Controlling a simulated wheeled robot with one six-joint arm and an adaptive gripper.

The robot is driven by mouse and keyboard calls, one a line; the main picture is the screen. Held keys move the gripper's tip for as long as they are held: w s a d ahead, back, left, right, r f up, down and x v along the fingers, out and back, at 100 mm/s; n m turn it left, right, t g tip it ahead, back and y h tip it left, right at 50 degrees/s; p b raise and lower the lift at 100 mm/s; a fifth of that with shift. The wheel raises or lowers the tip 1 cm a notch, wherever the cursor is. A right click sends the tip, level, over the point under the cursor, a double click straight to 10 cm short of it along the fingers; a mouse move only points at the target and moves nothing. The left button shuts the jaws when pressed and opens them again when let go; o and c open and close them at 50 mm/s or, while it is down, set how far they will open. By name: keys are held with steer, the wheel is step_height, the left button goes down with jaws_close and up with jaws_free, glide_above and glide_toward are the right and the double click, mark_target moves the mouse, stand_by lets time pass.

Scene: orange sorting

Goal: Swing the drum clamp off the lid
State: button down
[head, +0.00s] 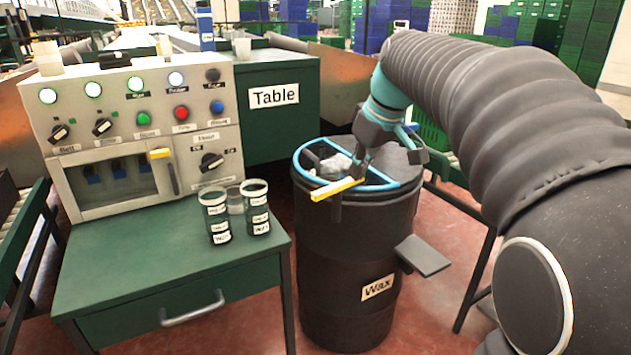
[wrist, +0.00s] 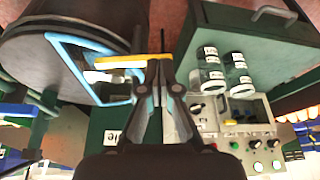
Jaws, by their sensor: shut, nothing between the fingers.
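The black wax drum (head: 345,250) stands on the floor right of the green desk. A light blue ring (head: 385,187) with a cross bar lies around its top; a whitish lump shows within it. The clamp's yellow handle (head: 335,189) sticks out over the drum's near rim, and it also shows in the wrist view (wrist: 120,61). My gripper (head: 359,170) is shut and empty, above the drum top close to the handle's inner end. In the wrist view its fingertips (wrist: 158,66) are beside the handle; whether they touch it I cannot tell. My gripper hides part of the drum top.
Two labelled jars (head: 235,213) and a clear cup stand on the green desk (head: 150,262), left of the drum. A control panel (head: 140,125) with buttons and knobs stands behind them. A grey plate (head: 422,255) juts from the drum's right side. Green crates (head: 432,133) are behind my arm.

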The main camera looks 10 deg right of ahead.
mark_target(331, 191)
steer(key=shift+w+a+f, duration=0.6)
steer(key=shift+w+f, duration=0.6)
steer(key=shift+f, duration=0.3)
steer(key=shift+w+a+f, duration=0.65)
steer(key=shift+w+f, duration=0.5)
steer(key=shift+f, duration=0.4)
steer(key=shift+w+a+f, duration=0.6)
steer(key=shift+w+f, duration=0.6)
steer(key=shift+f, duration=0.3)
steer(key=shift+d, duration=0.1)
